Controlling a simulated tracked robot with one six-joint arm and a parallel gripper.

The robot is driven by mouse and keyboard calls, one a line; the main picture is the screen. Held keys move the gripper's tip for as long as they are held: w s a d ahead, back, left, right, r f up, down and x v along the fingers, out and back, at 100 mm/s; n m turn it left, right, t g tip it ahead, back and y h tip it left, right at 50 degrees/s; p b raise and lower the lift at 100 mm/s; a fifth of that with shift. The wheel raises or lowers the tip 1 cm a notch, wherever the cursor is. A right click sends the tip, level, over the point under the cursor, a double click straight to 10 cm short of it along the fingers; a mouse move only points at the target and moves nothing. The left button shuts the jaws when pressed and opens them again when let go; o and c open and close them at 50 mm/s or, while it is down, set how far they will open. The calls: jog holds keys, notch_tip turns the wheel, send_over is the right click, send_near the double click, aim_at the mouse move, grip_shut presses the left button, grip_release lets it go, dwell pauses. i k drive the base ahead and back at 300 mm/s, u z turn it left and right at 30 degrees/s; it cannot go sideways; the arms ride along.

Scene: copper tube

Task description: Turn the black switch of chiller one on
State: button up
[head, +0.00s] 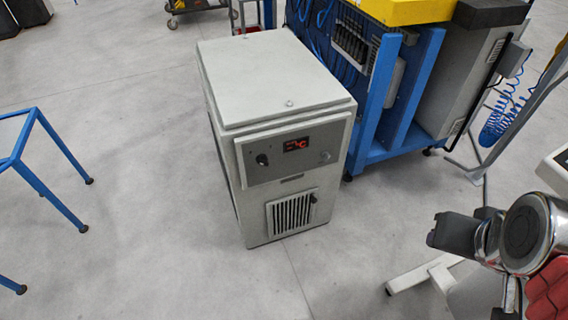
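The chiller (275,75) is a pale grey box standing on the floor near the middle of the head view. Its front has a darker panel with a small black switch (262,159) at the left. A lit red display (296,145) sits right of the switch. The switch's exact position is too small to read. My arm shows at the lower right, with dark grey and chrome parts, well apart from the chiller. Its dark grey end (455,233) points left, but I cannot make out fingers there.
A blue-framed machine (388,100) with a yellow top stands right behind the chiller. A blue frame (45,165) stands at the left. A white stand foot (425,272) is on the floor at the lower right. The floor in front of the chiller is clear.

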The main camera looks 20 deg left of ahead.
aim_at(262, 159)
jog(key=z, duration=0.35)
jog(key=k, duration=1.25)
jog(key=u, duration=1.05)
jog(key=i, duration=1.05)
jog(key=u, duration=0.1)
